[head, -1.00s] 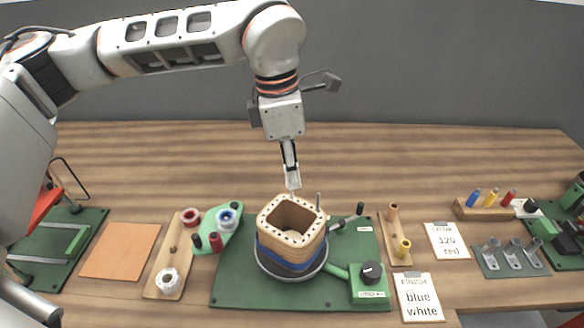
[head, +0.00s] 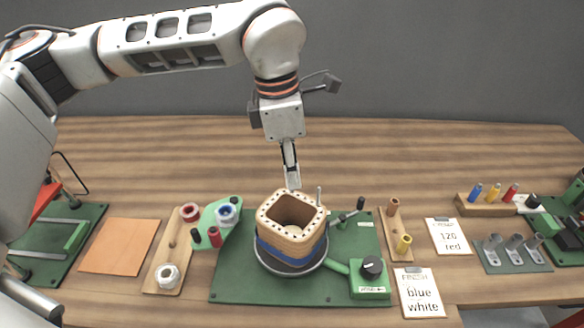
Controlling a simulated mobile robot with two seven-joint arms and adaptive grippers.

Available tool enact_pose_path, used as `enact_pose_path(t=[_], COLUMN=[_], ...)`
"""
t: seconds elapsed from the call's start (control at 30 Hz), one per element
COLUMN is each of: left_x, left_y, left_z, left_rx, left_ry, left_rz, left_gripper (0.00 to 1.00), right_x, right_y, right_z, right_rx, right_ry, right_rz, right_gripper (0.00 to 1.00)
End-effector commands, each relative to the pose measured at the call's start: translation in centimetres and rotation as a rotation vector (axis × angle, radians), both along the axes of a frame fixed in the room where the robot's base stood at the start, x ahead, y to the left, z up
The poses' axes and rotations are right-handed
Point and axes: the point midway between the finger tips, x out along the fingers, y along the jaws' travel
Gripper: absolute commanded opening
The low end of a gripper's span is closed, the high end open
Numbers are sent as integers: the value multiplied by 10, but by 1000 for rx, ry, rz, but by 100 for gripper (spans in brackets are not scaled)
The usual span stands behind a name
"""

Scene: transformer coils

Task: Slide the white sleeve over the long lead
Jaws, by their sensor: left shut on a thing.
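The coil (head: 290,243) is a square, hollow tan former with a dark blue winding. It stands on a round turntable on the green board (head: 235,285). A thin grey lead (head: 319,196) stands upright at its right back corner; I take it as the long lead. My left gripper (head: 291,170) points down just behind the coil's back rim, left of that lead. It is shut on a small pale piece (head: 293,181), seemingly the white sleeve, whose outline is hard to make out. The piece appears apart from the lead. My right gripper is out of view.
A green winder box with a black knob (head: 371,268) is right of the coil. Spools stand on a wooden strip (head: 162,283) and a green plate at left. The table behind is clear.

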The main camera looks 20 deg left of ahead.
Motion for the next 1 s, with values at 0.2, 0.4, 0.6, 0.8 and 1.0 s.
enact_pose_path(t=[0.2, 0.4, 0.6, 0.8, 1.0], left_x=[0, 0, 0, 0, 0], left_y=[0, 0, 0, 0, 0], left_z=[-5, -4, -4, -4, -4], left_rx=[0, 0, 0, 0, 0], left_ry=[0, 0, 0, 0, 0], left_rz=[0, 0, 1, 1, 1], left_gripper=[7, 7, 34, 46, 47], right_x=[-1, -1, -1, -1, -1], right_y=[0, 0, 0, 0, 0], right_z=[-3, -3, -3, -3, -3], right_rx=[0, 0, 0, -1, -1], right_ry=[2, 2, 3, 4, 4], right_rz=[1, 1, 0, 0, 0], right_gripper=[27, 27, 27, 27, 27])
